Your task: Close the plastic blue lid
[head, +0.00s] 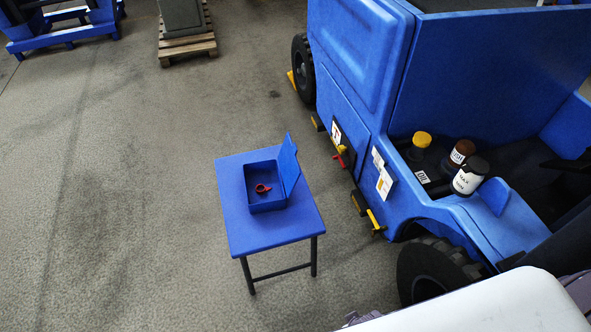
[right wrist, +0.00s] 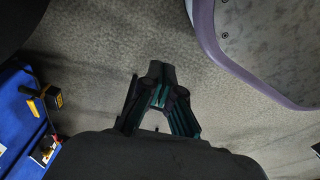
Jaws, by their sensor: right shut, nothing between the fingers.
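A small blue plastic box (head: 268,207) stands on a blue table (head: 246,236) in the head view. Its blue lid (head: 289,165) stands open, roughly upright, along the right side of the box. A small red object (head: 263,188) lies inside the box. My right gripper (right wrist: 158,72) is in the right wrist view, its fingers together and nothing between them. It is over grey floor, with no box or lid in that view. My left gripper is in no view.
A blue vehicle (head: 352,45) stands right of the table, with a yellow-capped container (head: 420,146) and bottles in it. A pallet (head: 188,45) with a grey block is at the back. The floor left of the table is clear.

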